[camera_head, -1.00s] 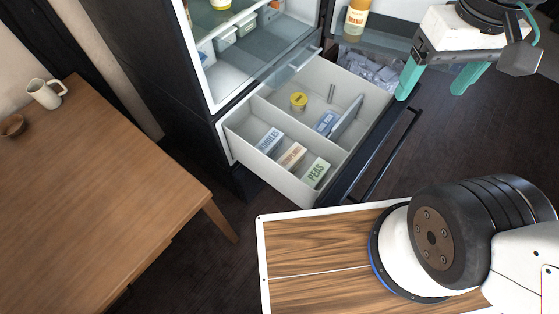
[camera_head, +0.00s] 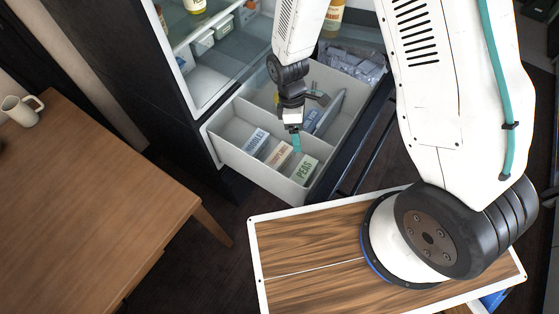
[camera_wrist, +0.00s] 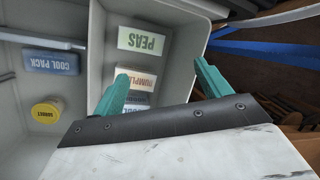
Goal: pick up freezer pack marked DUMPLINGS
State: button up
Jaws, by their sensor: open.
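The freezer pack marked DUMPLINGS (camera_head: 279,155) is an off-white box with orange-brown lettering. It lies in the front compartment of the open freezer drawer (camera_head: 243,174), between the NOODLES pack (camera_head: 256,141) and the PEAS pack (camera_head: 305,168). In the wrist view the DUMPLINGS pack (camera_wrist: 136,80) is partly hidden by a teal finger. My gripper (camera_head: 296,140) is over that compartment, open and empty. In the wrist view its two teal fingers (camera_wrist: 162,82) are spread apart, with the PEAS pack (camera_wrist: 143,41) beyond them. The gripper appears above the packs and apart from them.
The compartment's grey walls stand close around the packs. The other compartment holds a COOL PACK box (camera_wrist: 51,63) and a yellow SORBET tub (camera_wrist: 46,112). Fridge shelves rise above the drawer. A wooden table (camera_head: 90,200) with a mug (camera_head: 22,109) stands at left.

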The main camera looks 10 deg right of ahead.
aim_at(279, 155)
jog(key=w+a+f+n+t, duration=0.1)
jog(key=w+f+n, duration=0.1)
jog(key=f+n, duration=0.2)
jog(key=w+a+f+n+t, duration=0.1)
jog(key=w+a+f+n, duration=0.1)
jog(key=f+n, duration=0.2)
jog(key=w+a+f+n+t+y, duration=0.1)
jog(key=w+f+n, duration=0.1)
jog(key=f+n, duration=0.2)
jog(key=shift+w+a+f+t, duration=0.1)
jog(key=shift+f+t, duration=0.05)
jog(key=shift+f, duration=0.5)
jog(key=shift+w+a+f+t, duration=0.1)
jog(key=shift+f+t, duration=0.05)
jog(key=shift+f, duration=0.45)
jog(key=f, duration=0.7)
jog(key=shift+s+f, duration=0.3)
jog(key=shift+s, duration=0.05)
jog(key=c, duration=1.3)
